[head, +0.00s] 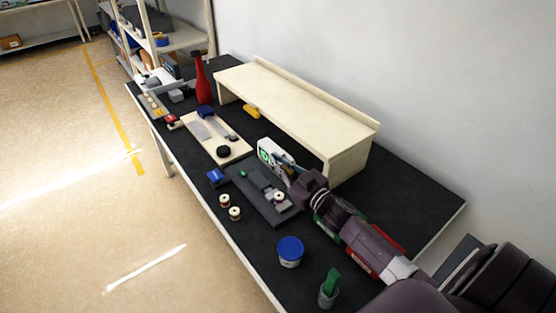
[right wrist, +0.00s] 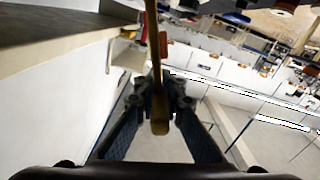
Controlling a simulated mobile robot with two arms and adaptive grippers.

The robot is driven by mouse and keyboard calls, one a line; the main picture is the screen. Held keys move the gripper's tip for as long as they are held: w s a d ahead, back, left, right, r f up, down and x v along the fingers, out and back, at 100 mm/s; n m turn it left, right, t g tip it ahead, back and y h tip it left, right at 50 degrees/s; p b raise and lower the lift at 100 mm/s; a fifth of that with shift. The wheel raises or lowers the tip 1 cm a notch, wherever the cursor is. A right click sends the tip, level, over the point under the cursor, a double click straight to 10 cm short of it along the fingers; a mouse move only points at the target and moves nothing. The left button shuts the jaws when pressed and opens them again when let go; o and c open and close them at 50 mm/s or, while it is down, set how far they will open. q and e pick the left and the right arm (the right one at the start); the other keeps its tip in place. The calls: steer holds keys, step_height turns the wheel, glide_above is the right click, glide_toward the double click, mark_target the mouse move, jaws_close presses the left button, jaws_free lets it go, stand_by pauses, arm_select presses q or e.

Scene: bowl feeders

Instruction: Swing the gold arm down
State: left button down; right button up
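The gold arm (right wrist: 155,55) shows in the right wrist view as a long narrow bar running from the top edge down to a rounded end between my fingers. My right gripper (right wrist: 160,92) has its two dark fingers drawn together on both sides of this bar, and they appear to pinch it. In the head view my right gripper (head: 283,166) is beside a white device with a green mark (head: 267,151), in front of the cream shelf. The gold arm is hard to make out there, hidden by the gripper. My left gripper is not in view.
A cream raised shelf (head: 295,92) stands behind my gripper. A dark plate with grey parts (head: 258,195), several small spools, a blue-lidded tub (head: 290,251) and a green-handled item in a cup (head: 329,288) are nearby. A red bottle (head: 202,82) stands farther back.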

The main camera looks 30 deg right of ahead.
mark_target(292, 174)
steer(key=o, duration=0.4)
steer(key=shift+o, duration=0.2)
steer(key=s, duration=0.8)
steer(key=s+d, duration=0.1)
steer(key=s, duration=0.3)
